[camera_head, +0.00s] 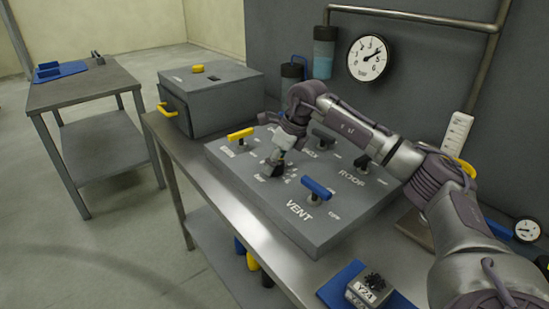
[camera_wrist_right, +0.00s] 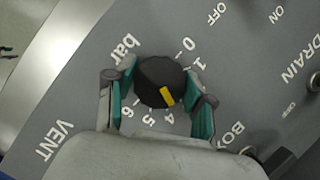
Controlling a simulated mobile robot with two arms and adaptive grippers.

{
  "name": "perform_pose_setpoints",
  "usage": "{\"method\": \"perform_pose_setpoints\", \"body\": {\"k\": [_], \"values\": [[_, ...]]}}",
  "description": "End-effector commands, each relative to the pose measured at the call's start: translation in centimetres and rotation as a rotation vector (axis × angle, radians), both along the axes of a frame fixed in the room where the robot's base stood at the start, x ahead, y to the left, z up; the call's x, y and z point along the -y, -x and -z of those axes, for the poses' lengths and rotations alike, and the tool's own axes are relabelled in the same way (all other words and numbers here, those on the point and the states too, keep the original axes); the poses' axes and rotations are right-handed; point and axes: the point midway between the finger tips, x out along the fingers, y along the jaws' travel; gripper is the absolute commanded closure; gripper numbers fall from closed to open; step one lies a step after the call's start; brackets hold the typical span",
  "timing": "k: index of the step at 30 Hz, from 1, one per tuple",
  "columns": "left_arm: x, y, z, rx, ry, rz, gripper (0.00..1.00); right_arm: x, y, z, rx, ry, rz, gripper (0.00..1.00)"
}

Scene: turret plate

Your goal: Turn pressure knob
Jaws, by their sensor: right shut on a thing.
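The pressure knob (camera_wrist_right: 158,80) is round and black with a yellow pointer mark, on a grey panel (camera_wrist_right: 75,85) with a "bar" scale. In the right wrist view its mark points close to the 4; part of the scale is hidden. My right gripper (camera_wrist_right: 160,103) has its teal-padded fingers on both sides of the knob and is shut on it. In the head view my right gripper (camera_head: 277,162) reaches down onto the middle of the panel and mostly hides the knob. A round white gauge (camera_head: 368,58) hangs on the wall behind; its exact reading is too small to tell.
A yellow handle (camera_head: 240,134) and a blue VENT handle (camera_head: 317,188) stand up from the panel near my right gripper. A grey box (camera_head: 211,90) stands behind left. A side table (camera_head: 85,88) is further left. A small block labelled V2A (camera_head: 367,291) lies in front.

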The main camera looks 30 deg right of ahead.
Motion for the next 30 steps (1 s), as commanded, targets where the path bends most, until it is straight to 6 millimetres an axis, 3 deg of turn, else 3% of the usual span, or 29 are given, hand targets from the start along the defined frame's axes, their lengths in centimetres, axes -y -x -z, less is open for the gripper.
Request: {"method": "perform_pose_setpoints", "body": {"k": [18,30], "values": [[0.0,-0.1,-2.6,0.001,0.0,0.0,0.6,0.0,-0.1,-0.3,0.003,-0.003,-0.565,0.82],[0.0,-0.1,-3.1,0.001,0.0,0.001,0.6,0.0,-0.1,-0.2,0.003,0.0,-0.791,0.82]]}}
